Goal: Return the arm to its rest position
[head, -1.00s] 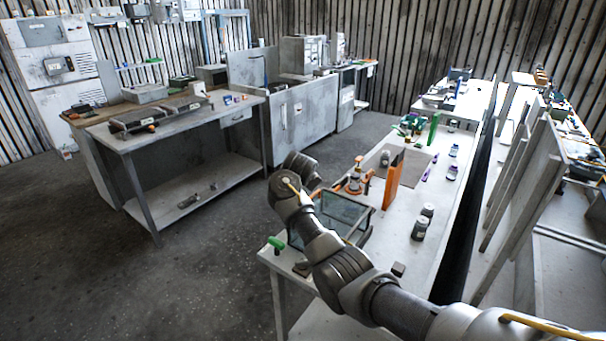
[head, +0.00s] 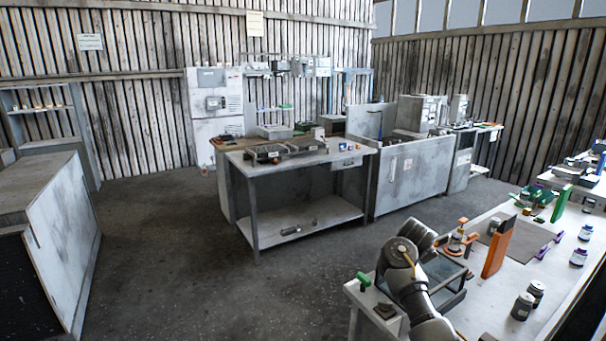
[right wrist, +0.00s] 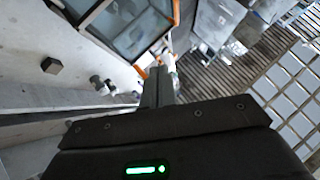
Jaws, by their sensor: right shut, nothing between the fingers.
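My right arm (head: 408,262) reaches in from the bottom right in the head view, in front of a dark-framed glass box (head: 452,296) on the near end of the right-hand bench (head: 487,332). Its fingers are not distinct in the head view. In the right wrist view my right gripper (right wrist: 158,82) is shut and empty, its fingers pointing away from the camera. The glass box (right wrist: 130,25) shows beyond it at the top. My left arm and left gripper are not in view.
A grey worktable (head: 300,165) stands mid-room and a pale cabinet (head: 62,235) at left. The floor between is clear.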

